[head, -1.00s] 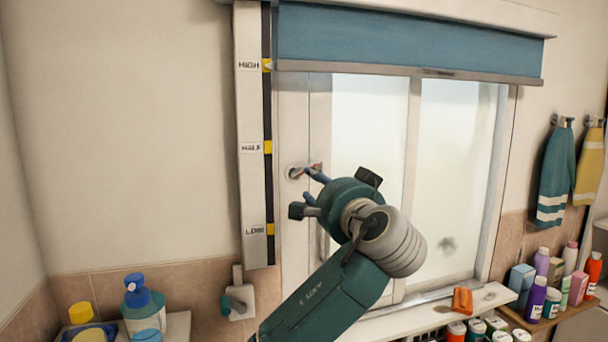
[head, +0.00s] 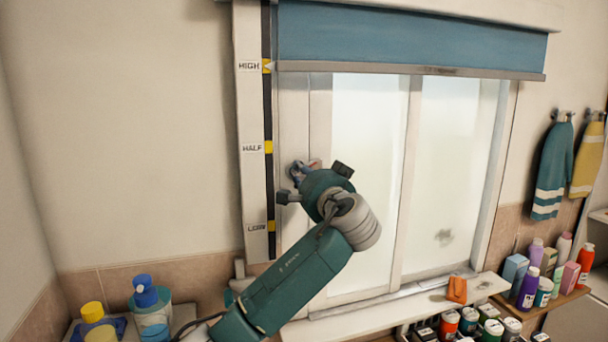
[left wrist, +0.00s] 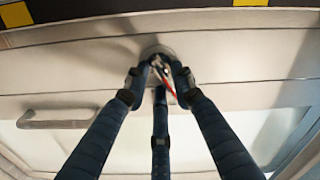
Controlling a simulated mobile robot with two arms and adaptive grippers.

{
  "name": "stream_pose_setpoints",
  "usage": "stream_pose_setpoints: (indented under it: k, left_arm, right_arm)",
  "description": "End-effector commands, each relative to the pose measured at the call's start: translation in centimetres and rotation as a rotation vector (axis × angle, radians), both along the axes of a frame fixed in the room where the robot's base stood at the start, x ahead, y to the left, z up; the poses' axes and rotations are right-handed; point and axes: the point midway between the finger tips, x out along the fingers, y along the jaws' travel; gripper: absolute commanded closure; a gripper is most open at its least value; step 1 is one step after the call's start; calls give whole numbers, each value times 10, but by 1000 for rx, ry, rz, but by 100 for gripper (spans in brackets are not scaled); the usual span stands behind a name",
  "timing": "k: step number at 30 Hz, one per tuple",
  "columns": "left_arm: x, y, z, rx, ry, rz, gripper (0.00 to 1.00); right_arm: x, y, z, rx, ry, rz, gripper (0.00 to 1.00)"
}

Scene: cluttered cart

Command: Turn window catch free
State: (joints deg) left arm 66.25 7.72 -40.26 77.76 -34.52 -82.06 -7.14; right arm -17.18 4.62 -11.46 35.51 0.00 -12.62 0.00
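The window catch, with a round pale base and a red part, is on the left frame of the window. In the left wrist view the catch (left wrist: 164,70) is partly hidden between my fingertips. My left gripper (head: 298,180) is at the catch in the head view, and its hand covers part of it. In the left wrist view the dark blue fingers of my left gripper (left wrist: 160,78) come in around the catch from both sides and below. I cannot tell whether they press on it. My right gripper is not in view.
A blue blind (head: 400,40) hangs above the window. A marked slider post (head: 250,130) stands left of the frame. A sill (head: 400,312) runs below, with an orange item (head: 457,289) on it. Bottles (head: 150,305) stand lower left, others (head: 527,290) lower right. A handle (left wrist: 60,118) lies left of my fingers.

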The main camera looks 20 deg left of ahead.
Motion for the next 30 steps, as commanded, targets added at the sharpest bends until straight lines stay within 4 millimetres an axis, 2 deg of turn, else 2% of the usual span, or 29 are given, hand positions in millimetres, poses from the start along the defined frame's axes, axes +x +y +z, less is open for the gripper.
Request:
stream_pose_setpoints:
  k: [1, 3, 10, 14, 20, 30]
  left_arm:
    - [0, 0, 0, 0, 0, 0, 90]
    - [0, 0, 0, 0, 0, 0, 100]
    - [0, 0, -1, -7, -4, 0, 100]
    - [0, -1, -2, -32, -21, 0, 100]
    - [-1, -1, -5, -119, -79, -2, 100]
    - [-1, -1, -2, -370, -247, -2, 100]
  right_arm:
    - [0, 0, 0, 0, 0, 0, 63]
    - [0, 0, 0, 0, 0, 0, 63]
    - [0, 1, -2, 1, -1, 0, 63]
    - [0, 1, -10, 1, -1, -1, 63]
    - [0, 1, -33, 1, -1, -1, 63]
    - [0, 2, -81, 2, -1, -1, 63]
